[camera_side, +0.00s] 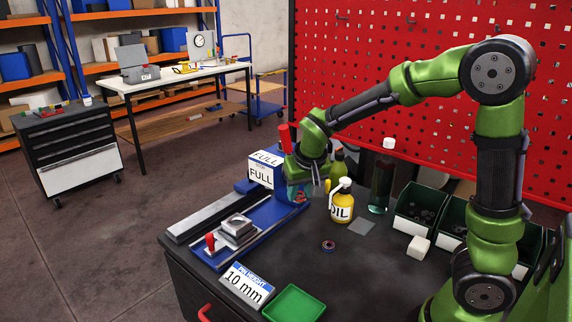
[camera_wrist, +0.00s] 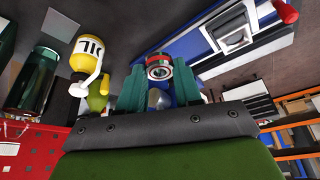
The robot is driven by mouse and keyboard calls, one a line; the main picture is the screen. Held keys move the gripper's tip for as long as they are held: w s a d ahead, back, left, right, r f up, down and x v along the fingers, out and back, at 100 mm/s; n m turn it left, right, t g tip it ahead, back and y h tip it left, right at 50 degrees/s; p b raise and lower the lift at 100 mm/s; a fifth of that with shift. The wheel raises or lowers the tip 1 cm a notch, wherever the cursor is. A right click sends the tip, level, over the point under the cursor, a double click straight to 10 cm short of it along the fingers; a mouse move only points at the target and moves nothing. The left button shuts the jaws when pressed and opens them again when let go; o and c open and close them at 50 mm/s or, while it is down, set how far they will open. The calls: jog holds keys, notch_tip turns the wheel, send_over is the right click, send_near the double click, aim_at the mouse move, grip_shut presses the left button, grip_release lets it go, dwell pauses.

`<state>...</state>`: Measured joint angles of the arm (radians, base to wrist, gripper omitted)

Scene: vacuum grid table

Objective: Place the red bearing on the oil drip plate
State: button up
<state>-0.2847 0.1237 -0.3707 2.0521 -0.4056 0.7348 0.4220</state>
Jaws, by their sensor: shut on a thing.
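My gripper (camera_side: 298,194) is at the blue rail, left of the yellow oil bottle. In the wrist view, its teal fingers (camera_wrist: 159,78) are shut on a round metal bearing with a red rim (camera_wrist: 159,62). In the side view the held bearing is mostly hidden by the gripper; only a little red shows. A thin grey square plate (camera_side: 361,226), seemingly the oil drip plate, lies flat and bare on the dark table, right of the oil bottle; it also shows in the wrist view (camera_wrist: 60,27).
The yellow oil bottle (camera_side: 342,204) stands between my gripper and the plate. A small ring-shaped part (camera_side: 328,246) lies in front. A tall dark bottle (camera_side: 382,180), green bins (camera_side: 412,208) and a white block (camera_side: 418,247) are to the right. A green tray (camera_side: 294,303) is at the front.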

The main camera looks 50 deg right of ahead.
jog(key=s+d+m+h, duration=0.1)
jog(key=s+d+m, duration=0.3)
jog(key=d, duration=0.6)
jog(key=m+g+h, duration=0.1)
jog(key=m+g, duration=0.1)
jog(key=m, duration=0.1)
send_over(363, 224)
jog(key=a, duration=0.1)
jog(key=f, duration=1)
jog(key=shift+s+a+f, duration=0.25)
jog(key=shift+s+f, duration=0.1)
jog(key=shift+f, duration=1.85)
jog(key=shift+f, duration=0.1)
jog(key=o, duration=0.7)
jog(key=shift+o, duration=0.2)
